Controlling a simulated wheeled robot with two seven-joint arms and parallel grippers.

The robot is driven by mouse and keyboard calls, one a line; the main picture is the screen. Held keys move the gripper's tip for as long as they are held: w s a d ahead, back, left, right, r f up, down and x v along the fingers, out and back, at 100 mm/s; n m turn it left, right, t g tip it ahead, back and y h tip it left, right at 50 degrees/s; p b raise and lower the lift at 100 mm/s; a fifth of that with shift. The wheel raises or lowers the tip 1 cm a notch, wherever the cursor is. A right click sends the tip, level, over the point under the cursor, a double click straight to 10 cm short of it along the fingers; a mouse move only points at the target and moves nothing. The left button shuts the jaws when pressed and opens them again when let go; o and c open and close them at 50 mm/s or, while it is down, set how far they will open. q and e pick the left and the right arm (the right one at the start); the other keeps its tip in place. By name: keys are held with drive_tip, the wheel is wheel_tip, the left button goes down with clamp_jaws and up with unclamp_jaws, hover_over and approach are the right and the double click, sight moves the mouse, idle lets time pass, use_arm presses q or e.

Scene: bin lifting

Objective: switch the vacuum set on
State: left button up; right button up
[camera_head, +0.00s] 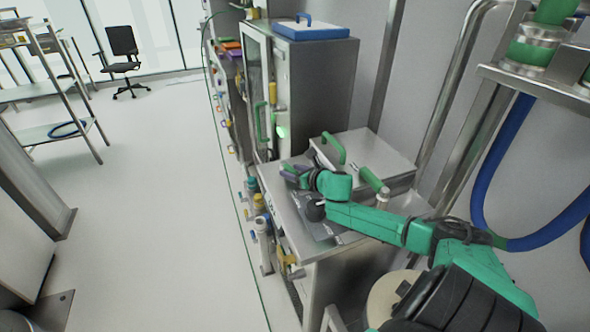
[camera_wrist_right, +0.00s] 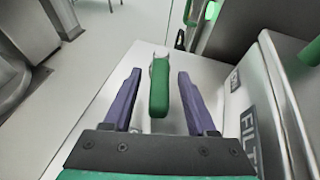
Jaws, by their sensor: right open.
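My right gripper (camera_head: 293,173) is open, with its two purple fingers low over the steel top of a cabinet (camera_head: 300,236). In the right wrist view the gripper (camera_wrist_right: 158,75) has its fingers on either side of a green lever (camera_wrist_right: 160,90) on a pale metal mount. Gaps show on both sides, so the fingers do not visibly touch it. In the head view the gripper hides this lever. I cannot tell for certain that it is the vacuum set's switch. My left gripper is not in view.
A steel box with a green-handled lid (camera_head: 366,153) stands close right of the gripper; a label starting "FILT" (camera_wrist_right: 249,130) shows on its side. A glass-doored steel cabinet (camera_head: 300,85) stands behind. Valves and pipes line the front. The floor (camera_head: 150,200) at left is open.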

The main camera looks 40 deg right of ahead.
drive_tip(key=shift+s, duration=0.45)
drive_tip(key=p+v, duration=0.4)
drive_tip(key=v, duration=0.9)
drive_tip(key=shift+s+r, duration=0.25)
drive_tip(key=shift+s, duration=0.05)
